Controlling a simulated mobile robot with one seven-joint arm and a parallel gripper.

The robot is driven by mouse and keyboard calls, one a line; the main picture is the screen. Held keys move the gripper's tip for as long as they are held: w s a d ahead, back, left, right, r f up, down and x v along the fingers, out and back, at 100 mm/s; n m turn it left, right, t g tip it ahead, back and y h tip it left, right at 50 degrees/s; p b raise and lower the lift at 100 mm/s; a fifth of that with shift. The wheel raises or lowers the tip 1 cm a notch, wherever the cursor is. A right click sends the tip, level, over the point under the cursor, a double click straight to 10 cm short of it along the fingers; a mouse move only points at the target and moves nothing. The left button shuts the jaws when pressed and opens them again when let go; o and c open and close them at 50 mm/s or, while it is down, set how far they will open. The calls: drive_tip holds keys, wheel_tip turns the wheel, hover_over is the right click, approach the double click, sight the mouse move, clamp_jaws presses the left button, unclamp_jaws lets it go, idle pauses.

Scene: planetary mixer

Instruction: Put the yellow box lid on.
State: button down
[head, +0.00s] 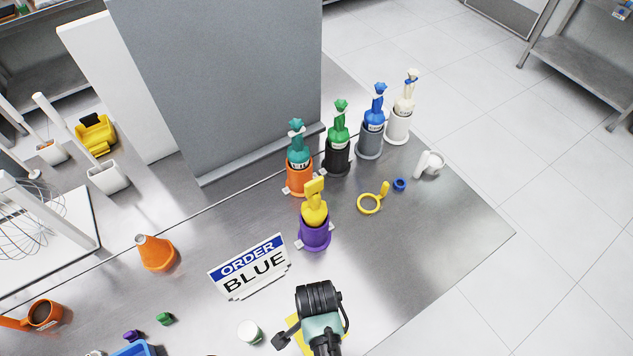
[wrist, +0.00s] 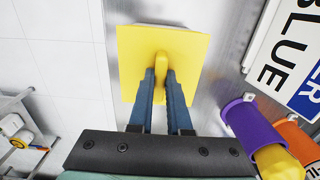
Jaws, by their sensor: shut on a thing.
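The yellow lid (wrist: 190,50) is a flat square plate with a raised handle in its middle. My gripper (wrist: 160,75) is shut on that handle in the wrist view, one dark blue finger on each side. In the head view my arm's end covers most of the lid, and only a yellow edge (head: 295,338) shows beside it. The lid is over the near part of the steel table; I cannot tell its height. I cannot make out an open yellow box under it. A yellow object (head: 95,135) stands far left, its kind unclear.
An ORDER BLUE sign (head: 250,267) and a purple holder (head: 314,234) with a yellow bottle stand close by. Several bottles in holders line the back. The table's right part (head: 440,225) is mostly clear.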

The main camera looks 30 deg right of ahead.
drive_tip(key=shift+f+b, duration=0.6)
drive_tip(key=shift+f, duration=0.25)
drive_tip(key=shift+r, duration=0.1)
idle(0.9)
drive_tip(key=c, duration=0.8)
unclamp_jaws()
wheel_tip(320, 180, up, 13)
drive_tip(key=shift+f+b, duration=0.1)
drive_tip(key=shift+b, duration=0.6)
